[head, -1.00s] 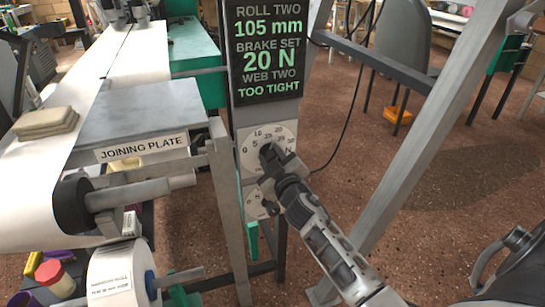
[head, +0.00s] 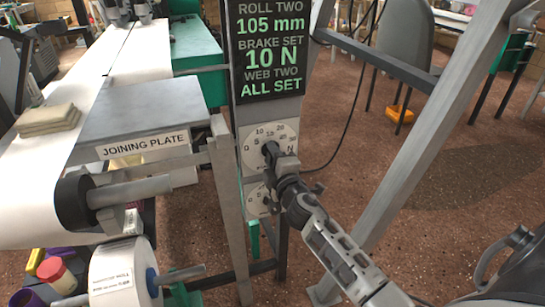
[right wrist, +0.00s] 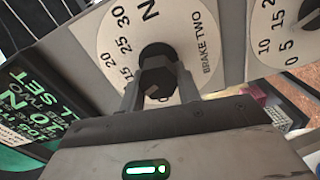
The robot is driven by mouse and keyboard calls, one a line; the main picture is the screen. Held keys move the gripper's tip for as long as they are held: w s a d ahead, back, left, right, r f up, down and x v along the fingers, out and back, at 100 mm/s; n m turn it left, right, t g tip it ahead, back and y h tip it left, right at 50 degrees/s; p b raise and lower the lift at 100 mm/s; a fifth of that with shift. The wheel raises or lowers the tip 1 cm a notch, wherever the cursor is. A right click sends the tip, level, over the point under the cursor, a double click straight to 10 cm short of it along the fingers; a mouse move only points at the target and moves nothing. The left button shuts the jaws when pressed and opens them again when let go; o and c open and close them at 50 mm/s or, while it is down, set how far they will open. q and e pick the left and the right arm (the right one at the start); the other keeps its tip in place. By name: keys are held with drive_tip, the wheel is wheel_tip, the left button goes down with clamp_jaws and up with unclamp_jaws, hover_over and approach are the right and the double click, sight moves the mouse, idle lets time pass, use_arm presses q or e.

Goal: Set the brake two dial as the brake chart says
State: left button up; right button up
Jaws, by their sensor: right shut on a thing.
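The brake two dial (head: 268,150) is a round white scale plate with a dark knob, on the grey panel under the display. In the right wrist view its knob (right wrist: 157,72) stands between my gripper's fingers, and the plate reads BRAKE TWO (right wrist: 209,57). My right gripper (head: 271,158) is shut on the knob; the right wrist view shows its two fingers (right wrist: 158,88) on either side of it. The display (head: 266,48) reads roll two 105 mm, brake set 10 N, web two ALL SET. The brake chart cannot be made out. My left gripper is not in view.
A second dial (head: 258,199) sits just below, partly hidden by my right arm. The joining plate (head: 142,112) and a paper roll (head: 112,275) are at the left. A slanted grey post (head: 425,135) stands at the right.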

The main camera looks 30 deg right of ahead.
drive_tip(key=shift+n, duration=0.4)
drive_tip(key=o, duration=1)
use_arm(q)
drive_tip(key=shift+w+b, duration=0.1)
drive_tip(key=shift+b, duration=0.4)
use_arm(e)
drive_tip(key=v, duration=1.6)
drive_tip(key=shift+d+f, duration=0.1)
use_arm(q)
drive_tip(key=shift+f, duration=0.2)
